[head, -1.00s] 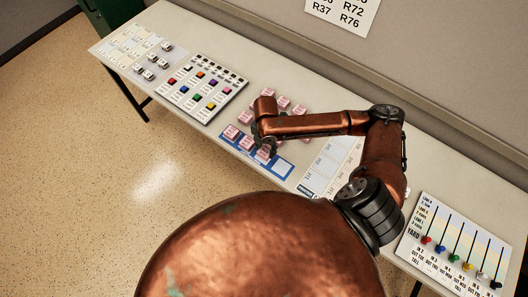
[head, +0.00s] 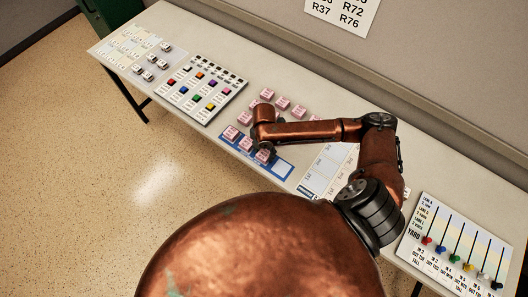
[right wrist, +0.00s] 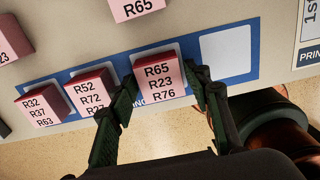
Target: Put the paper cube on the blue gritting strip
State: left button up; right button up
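The blue gritting strip (head: 284,172) lies along the front edge of the long table, with an empty white square at its right end. In the right wrist view the strip (right wrist: 248,76) bears two pink paper cubes at the left, marked R32 (right wrist: 42,106) and R52 (right wrist: 90,92). A third pink cube, marked R65 R23 R76 (right wrist: 160,75), stands over the spot between R52 and the empty square. My right gripper (right wrist: 163,84) points down, its fingers close against both sides of this cube. The cube's underside is hidden. My left gripper is not in view.
More pink cubes (head: 283,103) stand behind the strip. A board of coloured blocks (head: 205,88) and small grey blocks (head: 149,75) lie to the left. A white printed sheet (head: 325,168) and a slider panel (head: 458,248) lie to the right.

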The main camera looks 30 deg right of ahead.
aim_at(264, 154)
jog(key=shift+o, duration=0.9)
jog(key=shift+r, duration=0.1)
notch_tip(264, 154, up, 12)
jog(key=p, duration=0.1)
